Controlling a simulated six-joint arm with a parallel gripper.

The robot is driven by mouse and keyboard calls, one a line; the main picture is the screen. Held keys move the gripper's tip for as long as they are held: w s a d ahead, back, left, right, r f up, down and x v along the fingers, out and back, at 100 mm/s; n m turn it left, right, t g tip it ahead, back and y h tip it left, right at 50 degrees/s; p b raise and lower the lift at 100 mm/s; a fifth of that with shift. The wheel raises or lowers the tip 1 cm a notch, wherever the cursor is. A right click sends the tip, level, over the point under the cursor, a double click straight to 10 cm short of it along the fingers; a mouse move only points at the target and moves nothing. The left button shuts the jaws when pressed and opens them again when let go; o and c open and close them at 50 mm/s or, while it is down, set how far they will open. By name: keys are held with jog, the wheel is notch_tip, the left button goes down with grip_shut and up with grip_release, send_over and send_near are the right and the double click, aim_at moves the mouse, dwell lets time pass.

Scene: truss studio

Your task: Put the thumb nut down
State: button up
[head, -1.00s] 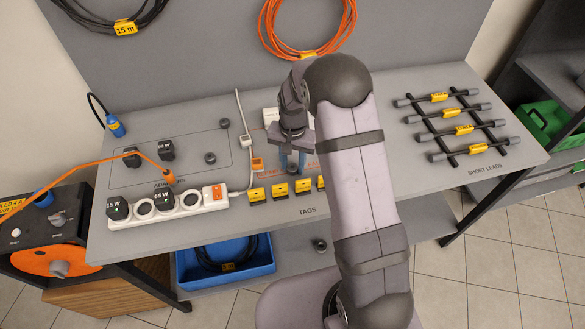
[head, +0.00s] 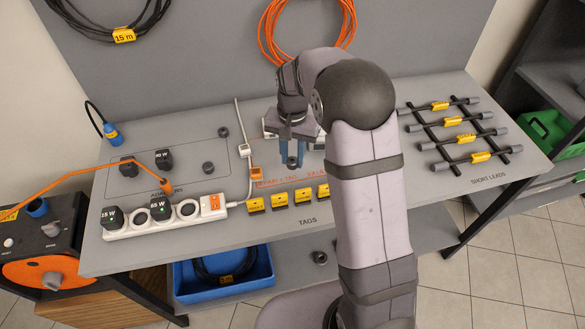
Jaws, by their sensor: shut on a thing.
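My gripper (head: 292,158) points down over the bench, behind the tags, near the red-lettered area. Its blue fingers are shut on a small dark round piece, the thumb nut (head: 292,163), which shows between the fingertips. Whether the nut touches the bench or hangs just above it I cannot tell. My arm hides part of the bench to the right of the gripper.
A row of yellow tags (head: 280,200) stands just in front of the gripper. A white power strip (head: 175,224) lies left, with a similar dark round piece (head: 208,168) behind it. Short leads (head: 460,141) lie on a rack at right. Another dark piece (head: 320,257) is below.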

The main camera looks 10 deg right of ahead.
notch_tip(320, 180, up, 2)
jog(key=shift+r, duration=0.2)
jog(key=shift+d+r, duration=0.2)
jog(key=shift+m, duration=0.7)
jog(key=w+d+f, duration=0.1)
jog(key=d+f+p, duration=0.1)
jog(key=d+f, duration=0.1)
jog(key=w+d+f, duration=0.1)
jog(key=d+f, duration=0.1)
jog(key=shift+w+d, duration=0.1)
jog(key=shift+w, duration=0.25)
jog(key=w+d+r+m+p, duration=0.1)
jog(key=w+d+r, duration=0.2)
jog(key=w+r, duration=0.6)
jog(key=shift+w+d+r, duration=0.35)
jog(key=shift+w+r, duration=0.05)
jog(key=shift+r, duration=0.15)
jog(key=shift+s, duration=0.1)
jog(key=shift+s, duration=0.1)
